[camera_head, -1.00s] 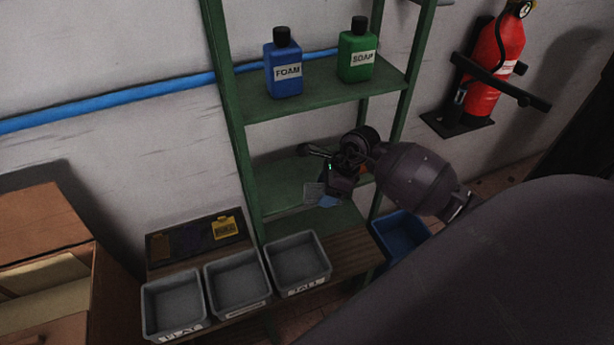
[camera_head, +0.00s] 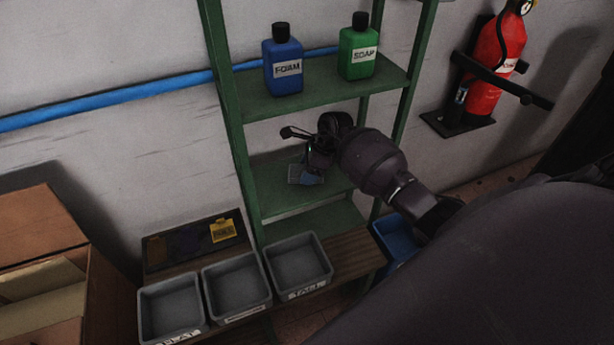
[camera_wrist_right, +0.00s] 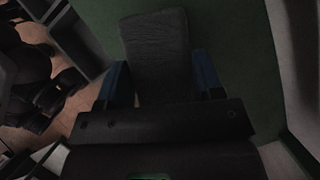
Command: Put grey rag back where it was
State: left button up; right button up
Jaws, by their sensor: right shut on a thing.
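The grey rag (camera_wrist_right: 156,45) hangs between the two blue-sided fingers of my right gripper (camera_wrist_right: 160,82) in the right wrist view, over a green surface. In the head view my right gripper (camera_head: 306,172) reaches into the green shelf rack (camera_head: 240,170) at the level of its middle shelf. A small part of the grey rag (camera_head: 296,173) shows at its fingertips there; my gripper hides the rest. I cannot tell whether the rag touches the shelf. My left gripper is not in view.
A blue FOAM bottle (camera_head: 283,68) and a green SOAP bottle (camera_head: 358,55) stand on the shelf above. Several grey bins (camera_head: 236,284) sit on the low bench in front. A blue bin (camera_head: 393,238) is at the right, and cardboard boxes (camera_head: 45,225) are at the left.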

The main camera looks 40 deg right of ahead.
notch_tip(320, 180, down, 3)
jog(key=shift+a+r, duration=0.1)
jog(key=shift+r, duration=0.1)
jog(key=shift+w+f, duration=0.15)
jog(key=shift+f, duration=0.05)
jog(key=shift+f, duration=0.15)
jog(key=o, duration=0.8)
jog(key=shift+o, duration=0.2)
